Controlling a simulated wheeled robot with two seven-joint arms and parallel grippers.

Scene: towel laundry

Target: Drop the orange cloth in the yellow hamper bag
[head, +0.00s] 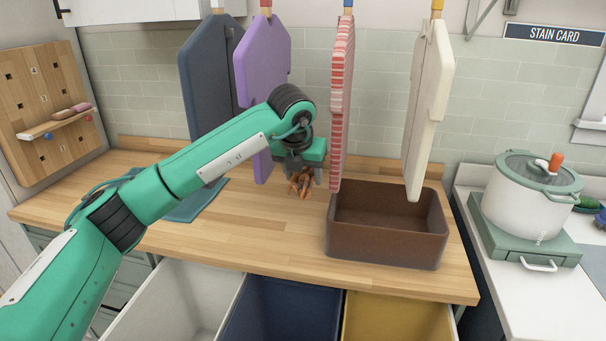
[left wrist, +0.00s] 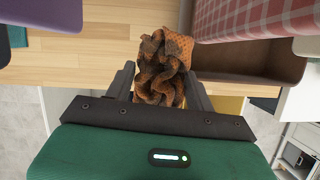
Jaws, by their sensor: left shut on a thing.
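My left gripper (head: 303,178) is shut on a crumpled orange cloth (head: 301,184) and holds it over the wooden counter, left of the brown bin. In the left wrist view the cloth (left wrist: 161,70) is bunched between the two fingers (left wrist: 158,90). The yellow hamper bag (head: 398,318) is at the bottom right of the head view, below the counter's front edge, nearer to me than the gripper. A piece of yellow (left wrist: 228,104) also shows in the left wrist view beside the right finger. My right gripper is not in view.
A brown bin (head: 388,246) stands on the counter (head: 270,244). A navy bag (head: 283,311) and a white bag (head: 180,300) are left of the yellow one. Navy, purple, red-striped and cream cloths (head: 429,105) hang above the counter. A pot (head: 530,199) stands at right.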

